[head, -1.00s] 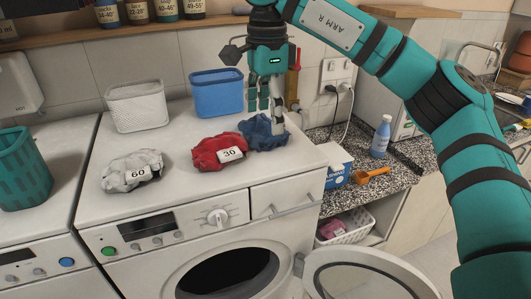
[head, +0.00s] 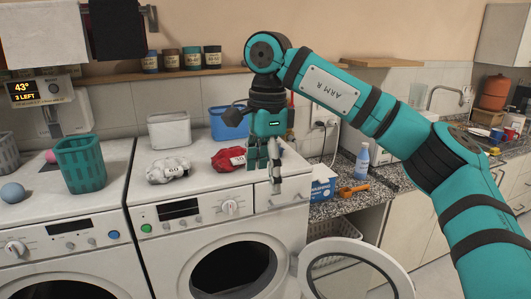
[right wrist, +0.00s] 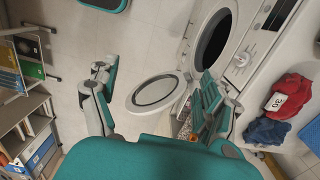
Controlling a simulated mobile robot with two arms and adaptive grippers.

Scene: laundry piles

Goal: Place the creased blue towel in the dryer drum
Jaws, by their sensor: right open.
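The crumpled blue towel (right wrist: 267,131) lies on the machine top beside the red cloth in the right wrist view. In the head view my right gripper hides most or all of it. The dryer drum (head: 232,272) is the dark round opening in the machine's front, and it also shows in the right wrist view (right wrist: 213,41). Its round door (head: 357,272) stands open to the right. My right gripper (head: 264,178) is open and empty near the machine's front top edge, above and right of the drum. My left gripper is not in view.
A red cloth (head: 228,159) and a white cloth (head: 168,170), both labelled, lie on the machine top. A white basket (head: 170,130) and a blue bin (head: 225,120) stand behind. A teal basket (head: 82,163) is at left. A bottle (head: 362,160) and orange scoop (head: 353,189) are at right.

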